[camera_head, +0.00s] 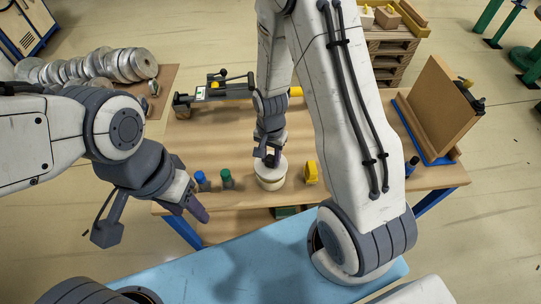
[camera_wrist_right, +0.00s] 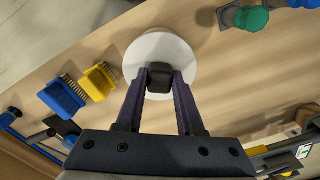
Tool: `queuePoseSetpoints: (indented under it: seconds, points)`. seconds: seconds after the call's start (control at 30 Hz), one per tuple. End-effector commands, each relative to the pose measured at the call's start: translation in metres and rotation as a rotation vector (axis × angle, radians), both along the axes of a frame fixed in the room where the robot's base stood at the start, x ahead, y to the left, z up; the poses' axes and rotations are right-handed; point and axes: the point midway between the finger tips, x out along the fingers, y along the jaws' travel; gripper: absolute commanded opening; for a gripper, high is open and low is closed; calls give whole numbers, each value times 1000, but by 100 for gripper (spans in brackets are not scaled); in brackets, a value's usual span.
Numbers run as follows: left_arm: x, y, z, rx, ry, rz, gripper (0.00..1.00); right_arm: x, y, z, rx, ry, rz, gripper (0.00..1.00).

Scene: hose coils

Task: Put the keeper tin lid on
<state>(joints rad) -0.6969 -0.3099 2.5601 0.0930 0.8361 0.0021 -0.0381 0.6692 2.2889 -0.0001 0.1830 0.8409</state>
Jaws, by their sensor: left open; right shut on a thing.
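The round white lid (camera_wrist_right: 160,48) has a black knob (camera_wrist_right: 160,82), which sits between the fingers of my right gripper (camera_wrist_right: 160,88) in the right wrist view. In the head view my right gripper (camera_head: 269,157) points down over the pale keeper tin (camera_head: 270,183), shut on the lid's knob. The lid (camera_head: 262,168) appears directly above the tin, roughly in line with it; I cannot tell whether it is fully seated. My left gripper (camera_head: 197,208) is open and empty, off the bench's front left edge.
Blue-topped (camera_head: 201,181) and green-topped (camera_head: 226,179) items stand left of the tin. A yellow brush (camera_head: 311,172) is close on its right; a blue brush (camera_wrist_right: 63,97) lies beyond it. A tilted board (camera_head: 435,105) stands at right. A dark fixture (camera_head: 215,90) is at the back.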

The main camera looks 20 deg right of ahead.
Motion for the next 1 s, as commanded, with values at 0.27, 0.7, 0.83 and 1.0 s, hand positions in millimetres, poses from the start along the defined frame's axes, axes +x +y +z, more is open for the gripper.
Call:
queuePoseSetpoints:
  seconds: [0.27, 0.7, 0.83, 1.0]
  points:
    - [0, 0, -7, 0, 0, -1, 50, 0, 0, -9, 0, 0, 0, 0]
    - [0, 0, -13, 0, 0, 0, 50, 0, 0, -16, 0, 0, 0, 0]
    - [0, 0, -15, 0, 0, -1, 50, 0, 0, -20, 0, 1, 0, 0]
    - [0, 0, -19, 0, 0, -1, 50, 0, 0, -24, 0, 1, 0, 0]
